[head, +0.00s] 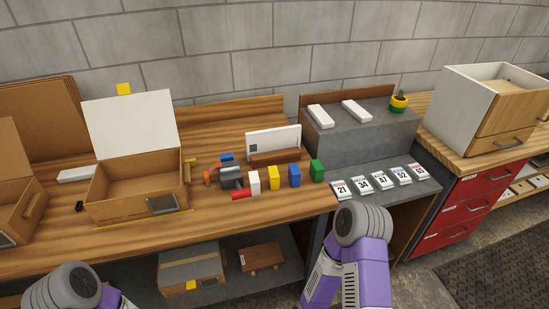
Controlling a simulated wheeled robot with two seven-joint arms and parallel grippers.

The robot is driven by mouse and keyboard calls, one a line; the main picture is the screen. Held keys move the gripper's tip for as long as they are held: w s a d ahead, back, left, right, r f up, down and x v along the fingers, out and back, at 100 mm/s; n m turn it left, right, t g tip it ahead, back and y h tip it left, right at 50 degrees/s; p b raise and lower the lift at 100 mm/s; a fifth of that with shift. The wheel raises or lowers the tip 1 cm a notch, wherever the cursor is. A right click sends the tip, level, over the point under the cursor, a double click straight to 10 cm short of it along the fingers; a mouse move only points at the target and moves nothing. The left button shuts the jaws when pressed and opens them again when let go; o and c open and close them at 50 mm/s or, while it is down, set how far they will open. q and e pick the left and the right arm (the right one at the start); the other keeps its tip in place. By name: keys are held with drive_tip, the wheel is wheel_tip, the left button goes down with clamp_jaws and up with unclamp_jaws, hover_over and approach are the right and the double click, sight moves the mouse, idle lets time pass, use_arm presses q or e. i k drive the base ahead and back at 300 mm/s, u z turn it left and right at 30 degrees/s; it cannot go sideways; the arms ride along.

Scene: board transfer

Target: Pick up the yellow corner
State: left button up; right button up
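No single thing is clearly a yellow corner; several small yellow things show. A yellow square (123,88) stands at the top edge of the white upright panel (131,124) of an open cardboard box (110,209). A yellow block (273,177) stands on the wooden bench in a row with white, blue and green blocks. My two arms show at the bottom edge, well short of these things; no gripper fingers are visible.
Several numbered white cards (364,183) lie on the grey step at right. A white-and-wood drawer box (495,105) stands far right above red drawers (468,212). Blue and orange tools (229,176) lie mid-bench. A lower shelf (232,294) holds boxes. The front left bench strip is clear.

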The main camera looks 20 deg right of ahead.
sight(273, 177)
drive_tip(key=z, duration=2.15)
drive_tip(key=i, duration=1.05)
drive_tip(key=u, duration=3.2)
